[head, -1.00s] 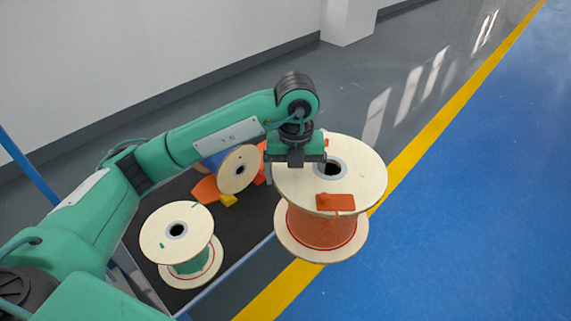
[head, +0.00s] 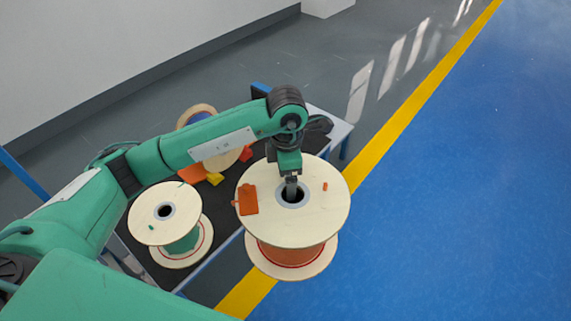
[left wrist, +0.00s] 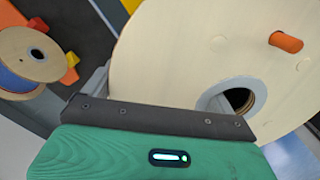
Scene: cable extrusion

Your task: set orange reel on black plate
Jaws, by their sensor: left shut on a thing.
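The orange reel (head: 320,215) has pale round flanges and orange winding, with a dark centre hole and orange tabs on its top flange. My left gripper (head: 291,188) is shut on it at the centre hole, where a finger goes into the hub. The reel hangs roughly upright at the right side of the cart. In the left wrist view the reel's flange (left wrist: 185,45) fills the upper right. The black top (head: 153,268) of the cart is the only black flat surface I see; I cannot tell a separate black plate. My right gripper is not in view.
A green reel (head: 165,228) stands on the near left of the cart top. A blue reel (head: 232,160) lies tilted behind my left arm, close to small yellow (head: 215,180) and orange pieces. Blue floor (head: 470,200) at the right is clear.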

